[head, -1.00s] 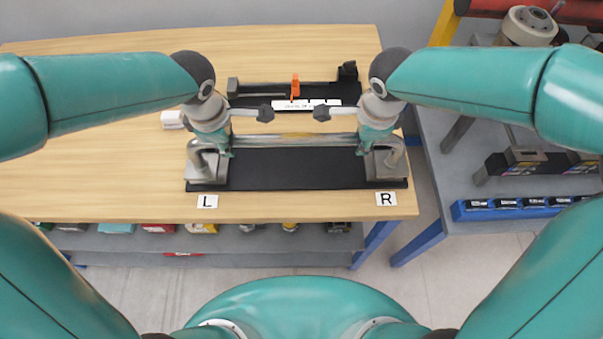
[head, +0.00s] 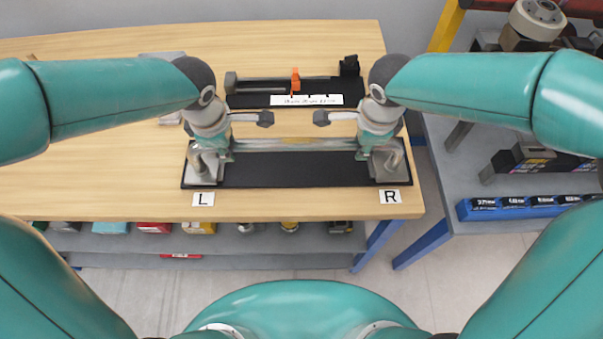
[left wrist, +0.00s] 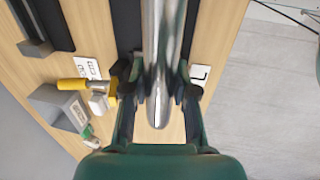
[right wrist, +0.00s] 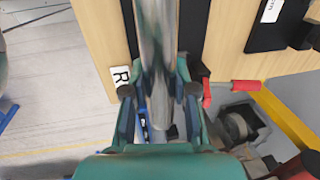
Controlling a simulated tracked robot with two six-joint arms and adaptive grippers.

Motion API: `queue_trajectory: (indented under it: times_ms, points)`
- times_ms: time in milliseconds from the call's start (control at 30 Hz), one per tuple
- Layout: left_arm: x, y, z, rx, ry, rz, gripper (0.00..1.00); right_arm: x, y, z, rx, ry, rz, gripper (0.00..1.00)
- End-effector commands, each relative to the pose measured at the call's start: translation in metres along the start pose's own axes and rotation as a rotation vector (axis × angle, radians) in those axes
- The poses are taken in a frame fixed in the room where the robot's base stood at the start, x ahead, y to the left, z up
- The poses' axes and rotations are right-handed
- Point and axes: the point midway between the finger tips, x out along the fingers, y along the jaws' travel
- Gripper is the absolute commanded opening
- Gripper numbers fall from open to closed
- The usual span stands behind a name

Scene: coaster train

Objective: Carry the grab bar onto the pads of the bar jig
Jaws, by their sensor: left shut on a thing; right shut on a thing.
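The grab bar (head: 290,145) is a shiny metal tube lying left to right in the head view. Its curved ends show beside the grippers. My left gripper (head: 222,150) is shut on its left part and my right gripper (head: 367,150) on its right part. The bar also runs between the fingers in the left wrist view (left wrist: 157,60) and the right wrist view (right wrist: 157,60). A long black base (head: 295,172), which I take as the bar jig, lies below and in front, with grey plates at both ends. I cannot tell whether bar and plates touch.
Behind the bar stands a black fixture (head: 237,101) with an orange lever (head: 295,80) and a white label. Cards L (head: 203,199) and R (head: 389,196) lie at the table's front edge. A yellow-handled tool (left wrist: 72,84) shows in the left wrist view. Wood is clear at left.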

Motion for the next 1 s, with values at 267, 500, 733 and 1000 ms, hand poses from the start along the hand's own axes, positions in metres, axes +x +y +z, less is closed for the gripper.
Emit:
queue_trajectory:
  times_ms: [267,500,733,1000]
  points:
    - [0.009,-0.002,0.000,0.001,0.000,0.000,0.42,0.009,0.002,0.000,0.001,0.000,0.000,0.42]
    - [0.009,-0.002,0.001,0.001,0.000,0.000,0.52,0.009,0.002,-0.001,0.001,0.000,0.000,0.52]
    - [0.004,-0.001,0.001,0.001,0.000,0.002,0.52,0.009,0.002,-0.001,0.001,0.000,0.000,0.52]
    - [-0.038,0.000,0.001,0.000,-0.002,0.007,0.52,0.009,0.002,-0.001,0.001,0.000,0.000,0.52]
